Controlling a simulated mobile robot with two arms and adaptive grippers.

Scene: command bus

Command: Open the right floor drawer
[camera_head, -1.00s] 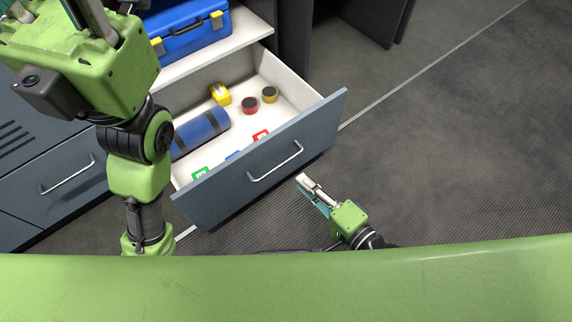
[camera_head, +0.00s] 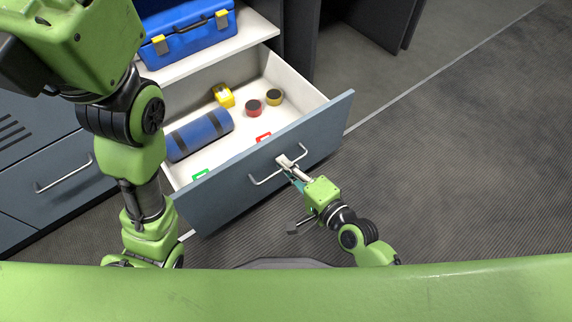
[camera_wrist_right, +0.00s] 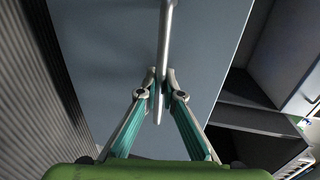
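The right floor drawer (camera_head: 270,170) stands pulled well out, with its blue-grey front facing me and its white inside showing. Its metal bar handle (camera_head: 264,180) also shows in the right wrist view (camera_wrist_right: 167,35). My right gripper (camera_head: 288,164) is at the right part of this handle. In the right wrist view its two fingertips (camera_wrist_right: 160,82) lie on either side of the bar and appear closed on it. My left arm crosses the left of the head view; its fingers are out of frame.
The drawer holds a blue roll (camera_head: 200,135), a yellow item (camera_head: 223,95), red (camera_head: 253,107) and yellow (camera_head: 274,97) tape rolls and small frames. A blue case (camera_head: 187,32) sits on the shelf above. A closed drawer (camera_head: 60,180) is at left. Floor (camera_head: 450,150) is clear at right.

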